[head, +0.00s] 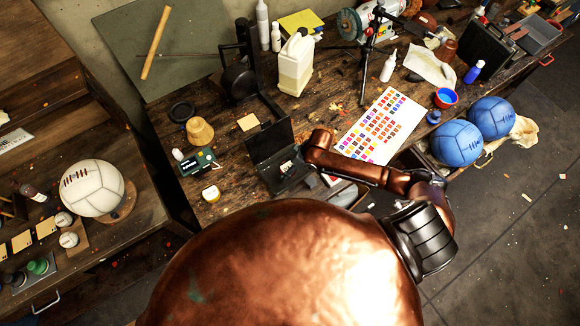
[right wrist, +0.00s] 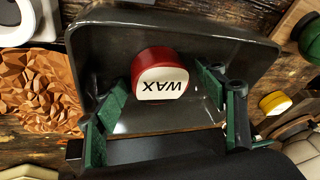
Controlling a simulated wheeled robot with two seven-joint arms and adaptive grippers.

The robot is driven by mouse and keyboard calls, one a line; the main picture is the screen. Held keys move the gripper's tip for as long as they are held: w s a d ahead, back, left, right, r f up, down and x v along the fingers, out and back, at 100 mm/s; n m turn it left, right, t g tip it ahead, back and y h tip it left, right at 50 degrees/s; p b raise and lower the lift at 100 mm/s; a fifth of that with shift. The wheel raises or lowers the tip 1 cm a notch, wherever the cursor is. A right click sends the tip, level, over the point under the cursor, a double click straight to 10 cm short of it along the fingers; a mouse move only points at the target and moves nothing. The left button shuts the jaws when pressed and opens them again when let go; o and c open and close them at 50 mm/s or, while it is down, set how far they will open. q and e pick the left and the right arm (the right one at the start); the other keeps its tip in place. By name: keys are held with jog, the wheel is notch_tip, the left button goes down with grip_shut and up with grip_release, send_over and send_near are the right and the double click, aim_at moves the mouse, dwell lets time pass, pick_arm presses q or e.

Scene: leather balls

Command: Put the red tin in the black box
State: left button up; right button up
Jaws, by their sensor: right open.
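The red tin (right wrist: 160,62), with a white label reading WAX, shows in the right wrist view inside the dark walls of the black box (right wrist: 215,45). It lies between the spread green-padded fingers of my right gripper (right wrist: 162,95), with a gap on each side. In the head view the black box (head: 268,143) stands open on the workbench, its lid raised. My right arm reaches to it from the right, and my right gripper (head: 292,168) is small and partly hidden there. A small pale patch shows inside the box. My left gripper is not in view.
A colour chart (head: 383,126) lies right of the box. A white jug (head: 296,64) stands behind it.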

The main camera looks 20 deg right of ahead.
jog(key=v, duration=1.2)
jog(key=shift+r+b, duration=0.15)
jog(key=shift+b, duration=0.2)
